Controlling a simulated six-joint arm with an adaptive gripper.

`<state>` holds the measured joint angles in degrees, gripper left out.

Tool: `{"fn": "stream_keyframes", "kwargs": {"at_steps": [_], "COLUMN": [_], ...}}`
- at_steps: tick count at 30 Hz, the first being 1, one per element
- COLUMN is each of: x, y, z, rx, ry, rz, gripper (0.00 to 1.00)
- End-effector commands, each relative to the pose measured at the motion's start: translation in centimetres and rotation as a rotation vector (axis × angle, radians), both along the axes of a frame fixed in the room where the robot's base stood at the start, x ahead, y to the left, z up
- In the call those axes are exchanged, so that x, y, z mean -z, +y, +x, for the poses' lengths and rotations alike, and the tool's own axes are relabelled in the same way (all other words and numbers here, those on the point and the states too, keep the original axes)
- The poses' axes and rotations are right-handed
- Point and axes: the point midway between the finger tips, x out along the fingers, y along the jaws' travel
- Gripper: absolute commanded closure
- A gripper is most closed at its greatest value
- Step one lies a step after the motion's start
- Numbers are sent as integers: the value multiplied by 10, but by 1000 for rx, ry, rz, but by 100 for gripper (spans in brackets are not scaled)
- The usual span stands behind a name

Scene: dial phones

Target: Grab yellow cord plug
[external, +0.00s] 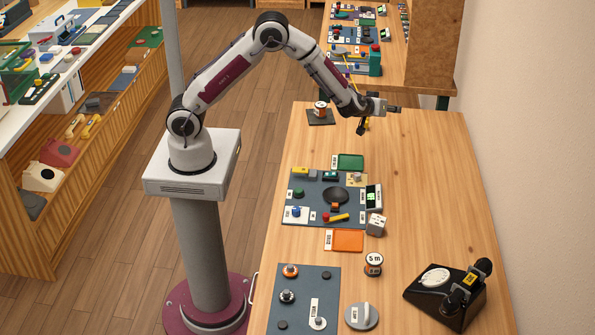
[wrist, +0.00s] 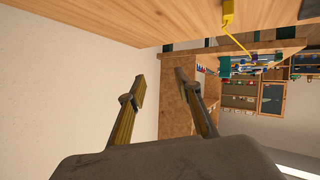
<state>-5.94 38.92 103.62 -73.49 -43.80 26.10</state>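The yellow plug (wrist: 228,12) shows at the top of the wrist view, at the wooden table's edge, with its yellow cord (wrist: 238,42) running away from it toward the other workbench. In the external view the yellow cord (external: 351,75) hangs down from the rear bench to the far end of the table, partly hidden by my wrist. My gripper (external: 381,116) is over that far end. In the wrist view my gripper (wrist: 161,80) is open, with nothing between its fingers. The plug lies off to the upper right of the fingers there, apart from them.
An orange-and-white spool (external: 320,109) stands on a dark pad left of my gripper. A grey board (external: 310,215) with parts, a green tray (external: 350,162), an orange tray (external: 348,240) and a black dial phone (external: 447,292) are nearer.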

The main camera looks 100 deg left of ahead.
Motion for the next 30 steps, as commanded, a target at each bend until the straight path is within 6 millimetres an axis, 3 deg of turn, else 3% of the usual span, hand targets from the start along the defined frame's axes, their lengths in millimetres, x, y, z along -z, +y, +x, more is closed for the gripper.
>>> {"fn": "stream_keyframes", "kwargs": {"at_steps": [9,15,21,30], "x": [68,96,106,106], "y": [45,61,66,66], "z": [-40,-66,-77,-78], "rx": [-232,-341,-383,-384], "ry": [105,166,190,190], "rz": [92,140,160,161], "gripper": [67,67,67,67]}}
